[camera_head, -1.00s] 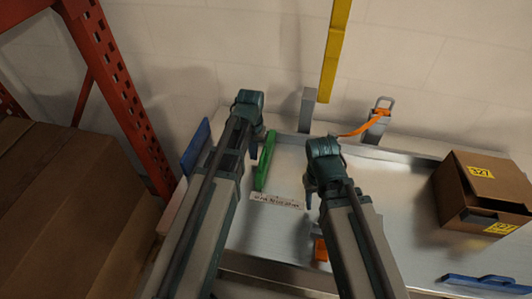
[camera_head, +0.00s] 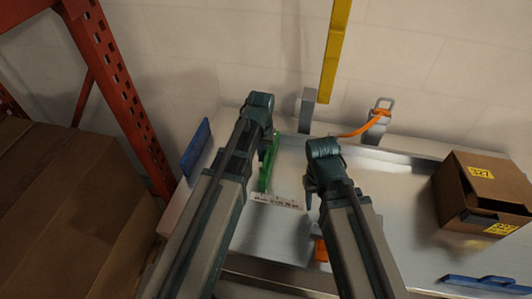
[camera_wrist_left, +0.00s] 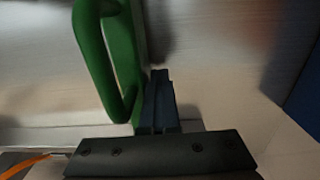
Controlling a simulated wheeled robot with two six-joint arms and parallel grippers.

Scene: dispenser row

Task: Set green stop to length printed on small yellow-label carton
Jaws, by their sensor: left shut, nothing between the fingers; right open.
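The green stop (camera_head: 269,166) stands across the metal tray near its left end, above a printed scale strip (camera_head: 277,201) whose marks are too small to read. In the left wrist view its green handle (camera_wrist_left: 93,50) shows close up. My left gripper (camera_head: 264,150) is shut and empty, just left of the stop; in the left wrist view its fingers (camera_wrist_left: 159,90) are beside the green bar, seemingly touching it. My right gripper (camera_head: 311,190) is open and empty over the tray, right of the stop. The brown carton (camera_head: 464,205) with yellow labels (camera_head: 481,172) sits at the right; its print is unclear.
A blue plate (camera_head: 196,148) stands at the tray's left end. An orange strap (camera_head: 358,130) hangs from a metal bracket (camera_head: 380,112) behind the tray. A blue handle (camera_head: 488,282) lies front right. The tray's middle (camera_head: 390,190) is clear. A red rack post (camera_head: 125,90) is left.

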